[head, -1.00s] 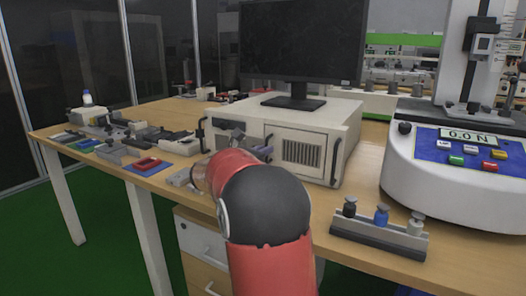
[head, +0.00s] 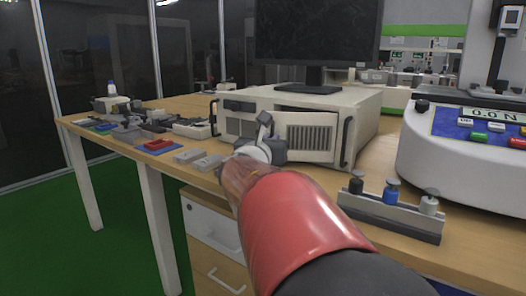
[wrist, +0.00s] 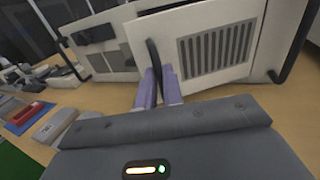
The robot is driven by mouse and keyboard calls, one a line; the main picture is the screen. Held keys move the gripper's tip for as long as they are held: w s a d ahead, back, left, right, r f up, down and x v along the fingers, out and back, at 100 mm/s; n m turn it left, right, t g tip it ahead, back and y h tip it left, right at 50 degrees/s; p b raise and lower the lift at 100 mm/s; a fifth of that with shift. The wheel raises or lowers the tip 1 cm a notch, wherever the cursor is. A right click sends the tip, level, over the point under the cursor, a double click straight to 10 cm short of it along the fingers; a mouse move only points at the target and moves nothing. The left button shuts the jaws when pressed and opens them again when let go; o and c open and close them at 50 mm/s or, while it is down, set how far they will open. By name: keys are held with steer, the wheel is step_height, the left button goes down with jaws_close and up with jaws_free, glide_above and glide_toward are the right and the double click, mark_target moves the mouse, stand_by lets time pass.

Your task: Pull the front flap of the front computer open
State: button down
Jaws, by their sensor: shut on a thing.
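The front computer (head: 345,108) is a beige case on the table with black handles at its front corners. Its front flap (head: 308,140), a pale panel with a dark grille, stands a little out from the case, with a dark gap along its top edge. The flap (wrist: 218,48) also fills the upper right of the wrist view. My gripper (wrist: 158,84) has its purple fingers shut on the flap's black handle (wrist: 153,54) at the flap's left side. In the head view my gripper (head: 266,130) is in front of the flap's left edge, and my arm hides the fingertips.
A monitor (head: 318,45) stands on the computer. A rack with several weights (head: 390,210) is at the table's front right, beside a white test machine (head: 450,180). Small parts and trays (head: 150,140) lie to the left. The space directly before the flap is mostly bare table.

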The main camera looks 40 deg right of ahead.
steer(key=s+b, duration=0.1)
steer(key=s, duration=0.1)
steer(key=s+a+n+t+y+b, duration=0.1)
steer(key=s+a+t+b, duration=0.1)
steer(key=s, duration=0.1)
steer(key=shift+s+f+n+y, duration=0.15)
steer(key=shift+s+n+y, duration=0.15)
steer(key=shift+n, duration=0.1)
steer(key=s, duration=0.7)
steer(key=shift+d+r, duration=0.25)
steer(key=shift+s+d, duration=0.2)
steer(key=shift+s, duration=0.35)
steer(key=shift+s+d, duration=0.15)
steer(key=shift+s, duration=0.35)
